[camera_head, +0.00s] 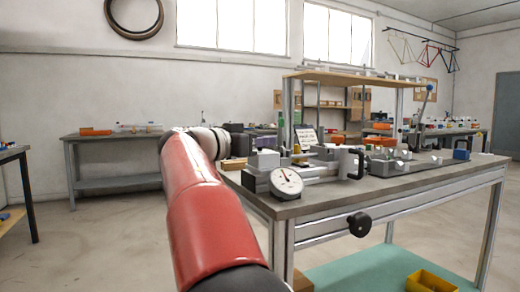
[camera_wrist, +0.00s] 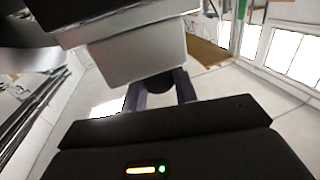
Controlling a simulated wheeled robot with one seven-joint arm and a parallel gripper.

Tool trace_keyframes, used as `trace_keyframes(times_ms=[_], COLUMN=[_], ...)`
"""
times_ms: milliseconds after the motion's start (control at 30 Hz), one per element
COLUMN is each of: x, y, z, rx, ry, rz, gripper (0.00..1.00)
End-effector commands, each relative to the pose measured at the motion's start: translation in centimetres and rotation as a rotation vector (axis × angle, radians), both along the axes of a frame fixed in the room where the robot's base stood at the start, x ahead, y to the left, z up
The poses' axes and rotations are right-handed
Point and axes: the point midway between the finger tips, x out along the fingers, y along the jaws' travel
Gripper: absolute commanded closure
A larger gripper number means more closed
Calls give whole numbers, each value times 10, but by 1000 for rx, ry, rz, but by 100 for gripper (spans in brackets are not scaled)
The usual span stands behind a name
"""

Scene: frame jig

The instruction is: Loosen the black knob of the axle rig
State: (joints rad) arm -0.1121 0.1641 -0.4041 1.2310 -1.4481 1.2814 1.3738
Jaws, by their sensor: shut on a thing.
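In the wrist view, the two dark fingers of my gripper (camera_wrist: 160,94) are closed on either side of a small round black knob (camera_wrist: 158,82). A large grey block (camera_wrist: 130,55) stands very close in front and hides part of the view around the knob. In the head view, my red arm reaches to the left end of the bench, and its fingertips cannot be made out there. The grey axle rig (camera_head: 325,168) lies along the bench top, with a white dial gauge (camera_head: 287,181) at its near left corner.
The workbench (camera_head: 400,187) has a grey top and metal legs. A black handwheel (camera_head: 359,224) sticks out below its front edge. A black handle (camera_head: 352,162) rises from the rig. A yellow bin (camera_head: 430,281) stands on the green lower shelf. The floor at left is clear.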

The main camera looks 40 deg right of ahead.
Motion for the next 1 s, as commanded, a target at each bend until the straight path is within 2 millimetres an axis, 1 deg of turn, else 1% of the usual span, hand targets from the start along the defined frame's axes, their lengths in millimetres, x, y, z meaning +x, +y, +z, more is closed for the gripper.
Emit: trace_keyframes(times_ms=[33, 233, 700, 1000], x=[-2, -2, -2, -1], y=[0, 0, -1, -1], z=[-6, -7, 3, 6], rx=[-2, -3, -1, 1], ry=[-6, -7, -3, -2], rz=[33, 202, 639, 839], gripper=[94, 94, 94, 94])
